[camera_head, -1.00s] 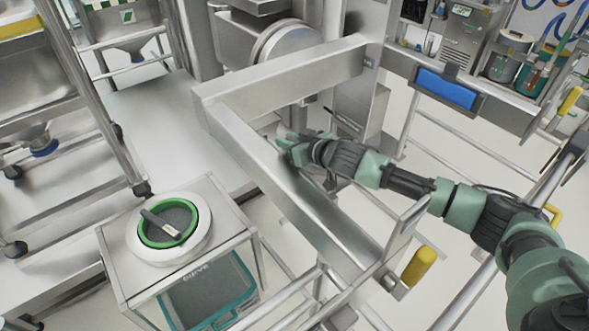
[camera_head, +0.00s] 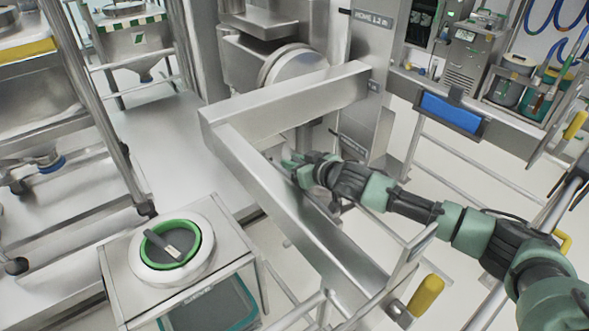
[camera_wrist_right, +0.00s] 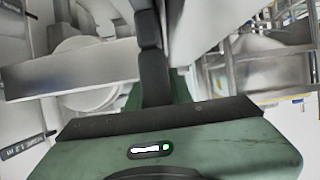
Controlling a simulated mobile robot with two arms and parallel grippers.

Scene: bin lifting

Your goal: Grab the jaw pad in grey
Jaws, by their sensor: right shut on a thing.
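My right gripper (camera_head: 292,166) is at the inner edge of the long steel arm (camera_head: 285,215) of a lifting frame. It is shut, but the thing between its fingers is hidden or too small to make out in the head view. In the right wrist view, the dark fingers (camera_wrist_right: 152,70) stand close together above the green gripper body. I cannot pick out a grey jaw pad with certainty. My left gripper is not in view.
A second steel arm (camera_head: 290,100) of the frame lies behind. A yellow knob (camera_head: 426,296) is at the frame's near end. A small stand holds a green-ringed dish (camera_head: 196,240) with a dark flat piece (camera_head: 163,245). White floor shows between the structures.

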